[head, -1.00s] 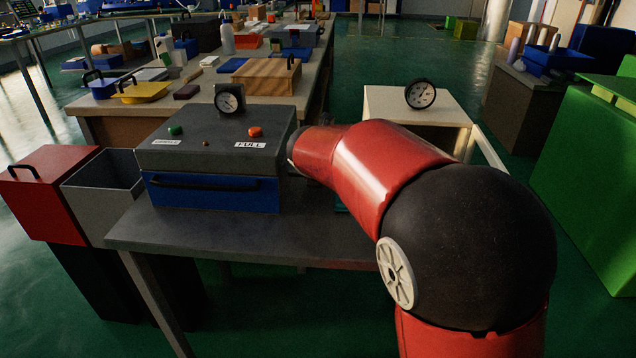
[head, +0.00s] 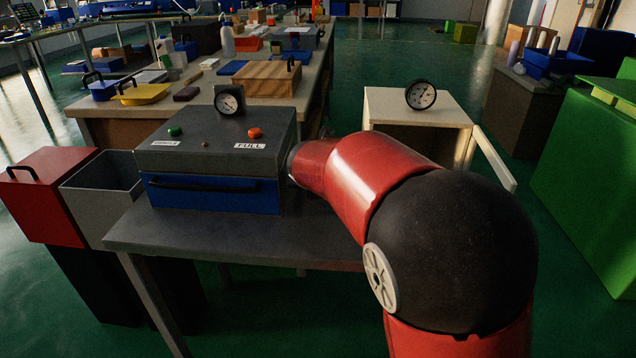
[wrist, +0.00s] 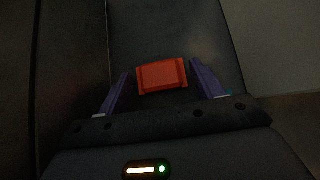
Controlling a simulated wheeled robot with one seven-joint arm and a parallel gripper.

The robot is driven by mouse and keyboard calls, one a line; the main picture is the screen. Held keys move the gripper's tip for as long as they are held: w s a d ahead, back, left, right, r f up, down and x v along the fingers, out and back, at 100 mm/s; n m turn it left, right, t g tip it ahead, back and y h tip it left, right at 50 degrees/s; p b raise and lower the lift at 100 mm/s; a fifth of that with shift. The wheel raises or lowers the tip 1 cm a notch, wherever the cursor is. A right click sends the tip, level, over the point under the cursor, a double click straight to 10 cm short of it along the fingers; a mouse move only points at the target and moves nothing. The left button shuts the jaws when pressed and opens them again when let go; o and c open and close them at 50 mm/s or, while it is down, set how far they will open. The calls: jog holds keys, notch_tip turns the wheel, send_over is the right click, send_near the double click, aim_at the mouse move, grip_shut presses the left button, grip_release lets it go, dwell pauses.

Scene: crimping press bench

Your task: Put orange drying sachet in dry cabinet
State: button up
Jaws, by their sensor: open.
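The orange-red drying sachet (wrist: 162,76) lies on a dark surface in the wrist view, between the two purple fingers of my gripper (wrist: 159,70). The fingers stand apart, with a visible gap on each side of the sachet. The head view does not show the sachet or my gripper; my red arm reaches toward the right side of the grey press and hides what is there. The cream cabinet (head: 418,103), which looks like the dry cabinet, stands at the back right in the head view. Its door (head: 493,160) is open to the right, and its dark inside partly shows.
The grey press (head: 218,135) with a blue drawer front (head: 213,195) stands on the grey table (head: 230,232). A red bin (head: 48,192) and an open grey bin (head: 103,187) stand left. A green box (head: 590,180) is at the right. Green floor lies between cabinet and box.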

jog(key=v, duration=1.2)
jog(key=s+d+f+m+g, duration=0.2)
jog(key=s+d+m, duration=1)
jog(key=d+m, duration=0.5)
jog(key=s+d+f+m+g, duration=0.1)
jog(key=s+f+m, duration=0.1)
jog(key=s+m, duration=0.4)
jog(key=s+d+f+m, duration=0.1)
jog(key=s+f+m, duration=0.1)
jog(key=s+m, duration=0.5)
jog(key=m, duration=0.4)
jog(key=shift+f+g, duration=0.3)
jog(key=shift+g, duration=0.1)
jog(key=shift+o, duration=0.5)
jog(key=shift+s+d+f+m, duration=0.15)
jog(key=shift+s+f+m, duration=0.2)
jog(key=shift+m, duration=0.45)
jog(key=shift+r, duration=0.1)
